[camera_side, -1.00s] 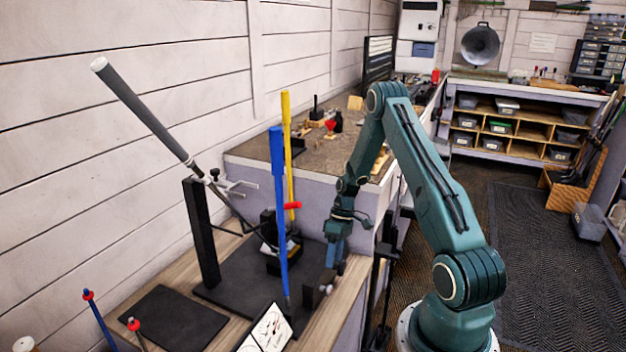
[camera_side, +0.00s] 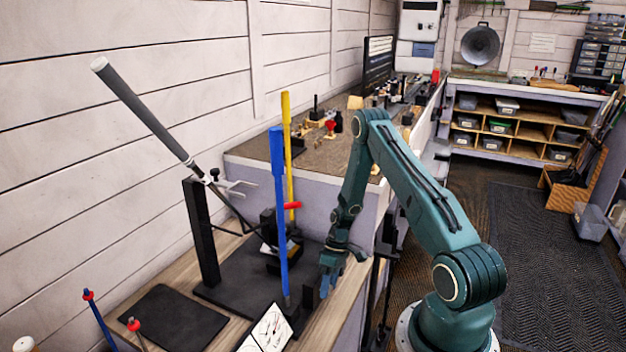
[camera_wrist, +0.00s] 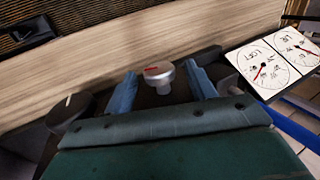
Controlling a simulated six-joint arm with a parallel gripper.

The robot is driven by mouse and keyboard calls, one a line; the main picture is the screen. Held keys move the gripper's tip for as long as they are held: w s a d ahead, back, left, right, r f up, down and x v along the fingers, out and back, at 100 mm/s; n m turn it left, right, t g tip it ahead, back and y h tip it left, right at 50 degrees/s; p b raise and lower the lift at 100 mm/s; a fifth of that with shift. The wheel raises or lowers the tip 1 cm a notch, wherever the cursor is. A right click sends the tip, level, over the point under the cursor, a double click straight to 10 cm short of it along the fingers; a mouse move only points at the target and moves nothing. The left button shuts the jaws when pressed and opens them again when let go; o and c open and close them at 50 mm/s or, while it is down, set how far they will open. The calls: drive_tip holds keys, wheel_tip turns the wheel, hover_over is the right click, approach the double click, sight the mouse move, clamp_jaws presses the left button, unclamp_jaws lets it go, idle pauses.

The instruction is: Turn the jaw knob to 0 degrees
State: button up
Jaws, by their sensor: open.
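A round silver knob (camera_wrist: 158,74) with a red mark on its top shows in the wrist view, and I take it for the jaw knob. My gripper (camera_wrist: 163,82) is open, with one blue finger on each side of the knob and a visible gap at both sides. A black knob (camera_wrist: 69,110) with a white line sits at the lower left of the wrist view. In the side view my gripper (camera_side: 331,272) points down at the right edge of the dark bench fixture (camera_side: 230,283). There it hides most of the silver knob.
Two white dials marked LOFT (camera_wrist: 262,70) and LIE (camera_wrist: 292,48) stand at the right in the wrist view. Blue (camera_side: 278,190) and yellow (camera_side: 287,150) upright rods stand left of my arm. A club with a grey grip (camera_side: 140,105) slants above the fixture.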

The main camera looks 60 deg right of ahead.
drive_tip(key=shift+c, duration=0.4)
drive_tip(key=c, duration=0.9)
drive_tip(key=shift+h, duration=0.4)
drive_tip(key=h, duration=0.2)
drive_tip(key=a+h, duration=0.1)
drive_tip(key=shift+r+h, duration=0.1)
drive_tip(key=shift+h, duration=0.3)
drive_tip(key=shift+a+h, duration=0.2)
drive_tip(key=shift+h, duration=2)
